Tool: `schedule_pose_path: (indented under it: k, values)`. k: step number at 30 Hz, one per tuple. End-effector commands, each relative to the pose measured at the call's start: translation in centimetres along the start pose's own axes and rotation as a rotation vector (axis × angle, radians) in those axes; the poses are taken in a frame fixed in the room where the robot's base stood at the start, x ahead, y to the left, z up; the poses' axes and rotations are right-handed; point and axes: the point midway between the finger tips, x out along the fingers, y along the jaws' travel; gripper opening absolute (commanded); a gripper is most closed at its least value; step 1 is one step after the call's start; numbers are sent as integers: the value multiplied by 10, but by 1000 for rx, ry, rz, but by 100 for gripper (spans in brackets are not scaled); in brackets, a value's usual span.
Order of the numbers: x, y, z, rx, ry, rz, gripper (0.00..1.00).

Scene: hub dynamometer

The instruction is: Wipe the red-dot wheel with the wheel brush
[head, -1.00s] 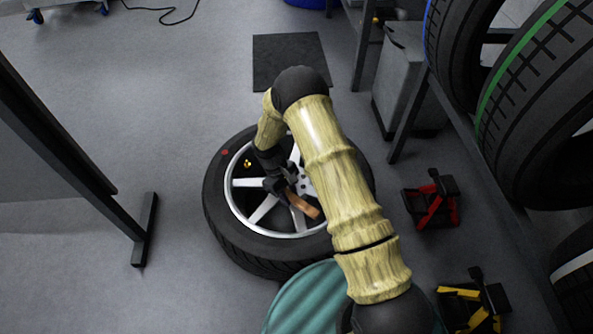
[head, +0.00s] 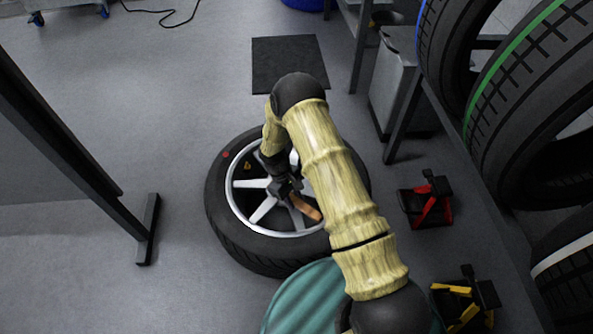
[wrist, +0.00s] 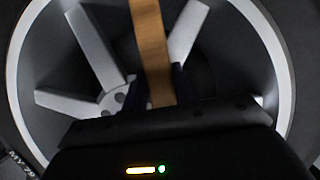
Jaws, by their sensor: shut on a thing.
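The red-dot wheel (head: 222,222) lies flat on the floor, a black tyre around a silver spoked rim, with a red dot on its upper left sidewall. My gripper (head: 290,192) is over the rim, near the hub, shut on the wheel brush. The brush's orange-brown wooden handle (head: 306,208) sticks out toward the lower right. In the wrist view the handle (wrist: 152,50) runs up between the fingers, with the silver spokes (wrist: 92,45) behind it. The bristles are hidden, so I cannot tell whether they touch the wheel. My arm covers the wheel's right part.
A teal drum (head: 300,298) stands close below the wheel. A red-and-black stand (head: 428,203) and a yellow-and-black one (head: 466,304) are at right, below racked tyres (head: 520,90). A dark post foot (head: 148,230) is at left.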

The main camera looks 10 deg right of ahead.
Motion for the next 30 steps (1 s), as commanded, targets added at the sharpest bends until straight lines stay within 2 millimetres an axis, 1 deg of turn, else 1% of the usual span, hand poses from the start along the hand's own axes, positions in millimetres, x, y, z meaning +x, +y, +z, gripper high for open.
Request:
schedule_pose_path:
  k: [1,3,18,22,30]
  values:
    - [-16,3,16,2,-23,0,0]
    - [-28,2,21,3,-24,-2,0]
    - [-68,4,36,7,-17,-2,0]
    - [-74,4,38,8,-17,-3,0]
    - [-74,4,38,8,-16,-3,0]
